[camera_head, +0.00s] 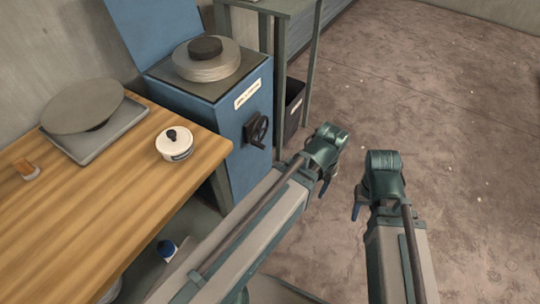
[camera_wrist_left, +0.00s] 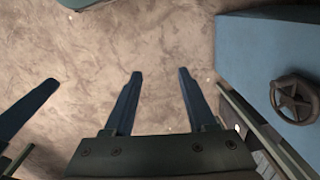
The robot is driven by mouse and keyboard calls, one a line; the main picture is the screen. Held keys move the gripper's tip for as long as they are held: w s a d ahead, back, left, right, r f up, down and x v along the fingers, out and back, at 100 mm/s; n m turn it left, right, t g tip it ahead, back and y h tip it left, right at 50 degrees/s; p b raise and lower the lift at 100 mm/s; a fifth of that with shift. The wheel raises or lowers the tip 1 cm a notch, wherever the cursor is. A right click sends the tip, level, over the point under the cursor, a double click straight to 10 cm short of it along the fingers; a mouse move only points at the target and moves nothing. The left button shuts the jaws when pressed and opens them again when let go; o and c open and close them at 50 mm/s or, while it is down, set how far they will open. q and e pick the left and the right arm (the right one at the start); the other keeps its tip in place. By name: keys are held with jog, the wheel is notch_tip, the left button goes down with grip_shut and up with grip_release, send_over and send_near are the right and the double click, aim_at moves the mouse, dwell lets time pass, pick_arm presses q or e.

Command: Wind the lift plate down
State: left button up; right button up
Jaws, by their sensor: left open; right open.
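A blue cabinet (camera_head: 222,110) stands beyond the wooden bench. A thick round grey plate (camera_head: 207,66) with a smaller dark disc (camera_head: 205,47) sits on its top; I cannot tell whether it is the lift plate. A dark handwheel (camera_head: 257,130) is on the cabinet's side, below a white label; it also shows at the right of the left wrist view (camera_wrist_left: 295,98). My left gripper (camera_head: 325,187) is open and empty, right of the handwheel and apart from it. Its two fingers (camera_wrist_left: 160,75) show over bare floor. My right gripper (camera_head: 357,211) is open, farther right, touching nothing.
The wooden bench (camera_head: 75,232) at left holds a white lidded pot (camera_head: 174,144), a large grey disc (camera_head: 82,106) on a grey base and a small orange-brown item (camera_head: 26,170). A dark bin (camera_head: 293,108) stands under a grey-green table (camera_head: 270,6). Open floor lies right.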

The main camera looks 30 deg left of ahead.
pick_arm(q)
jog(key=w+a+f+b, duration=0.2)
jog(key=f+b, duration=0.7)
jog(key=f, duration=0.2)
jog(key=w+a+f+b, duration=0.2)
jog(key=a+f+b, duration=0.1)
jog(key=f+b, duration=0.7)
jog(key=m+t+y+b, duration=0.2)
jog(key=m+y+b, duration=0.9)
jog(key=m+y, duration=1)
send_near(261, 146)
jog(key=a+m+h, duration=0.1)
jog(key=a, duration=0.2)
jog(key=w+a+r+m+h, duration=0.1)
jog(key=a, duration=0.2)
jog(key=a+r+m+h, duration=0.1)
jog(key=a+m, duration=0.1)
jog(key=a, duration=0.2)
jog(key=shift+w+r+h, duration=0.2)
jog(key=shift+w+h, duration=0.1)
jog(key=shift+h, duration=0.1)
grip_shut()
